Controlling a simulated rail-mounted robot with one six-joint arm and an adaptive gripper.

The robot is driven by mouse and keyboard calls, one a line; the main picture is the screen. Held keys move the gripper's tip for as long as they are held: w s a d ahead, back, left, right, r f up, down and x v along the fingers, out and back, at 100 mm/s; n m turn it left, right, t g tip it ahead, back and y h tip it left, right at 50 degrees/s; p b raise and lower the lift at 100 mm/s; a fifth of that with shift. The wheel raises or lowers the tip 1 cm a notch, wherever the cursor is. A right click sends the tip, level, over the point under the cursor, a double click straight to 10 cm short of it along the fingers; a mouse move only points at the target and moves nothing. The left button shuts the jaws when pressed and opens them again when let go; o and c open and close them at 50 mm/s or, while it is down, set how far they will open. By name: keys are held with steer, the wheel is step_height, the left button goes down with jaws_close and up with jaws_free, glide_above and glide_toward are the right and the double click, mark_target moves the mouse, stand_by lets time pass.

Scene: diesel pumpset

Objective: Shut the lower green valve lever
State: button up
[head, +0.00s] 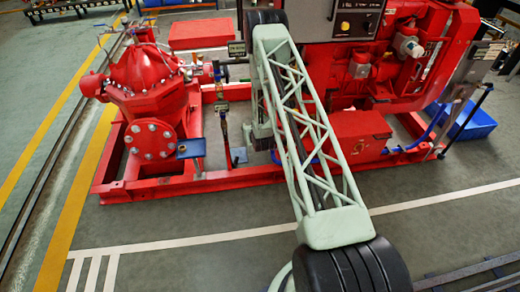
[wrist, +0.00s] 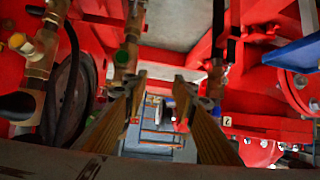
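My gripper (wrist: 161,88) shows in the wrist view as two tan fingers with a clear gap between them and nothing held. In the head view my gripper is hidden behind my arm. In the wrist view a brass pipe fitting with a green part (wrist: 127,52) stands just beyond the left fingertip; I cannot tell whether it is touched. In the head view a small green part (head: 222,107) sits on an upright pipe left of my arm. I cannot tell for sure which of these is the lower green lever, nor its angle.
Brass fittings (wrist: 40,60) and a black hose (wrist: 68,95) crowd the left of the wrist view. A blue plate (wrist: 295,53) juts in at the right. The red pump (head: 148,85) stands left on the red base frame (head: 230,178). Floor in front is clear.

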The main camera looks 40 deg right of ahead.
steer(key=s+f, duration=0.5)
steer(key=f, duration=0.3)
steer(key=s+d+f+m+t+h, duration=0.1)
steer(key=s+f, duration=0.5)
steer(key=f, duration=0.3)
steer(key=shift+d+f+h, duration=0.2)
steer(key=shift+f+h, duration=0.1)
steer(key=shift+w, duration=0.15)
steer(key=shift+b+x, duration=1.9)
steer(key=shift+x, duration=4.95)
steer(key=shift+f, duration=0.1)
steer(key=shift+c, duration=0.7)
jaws_close()
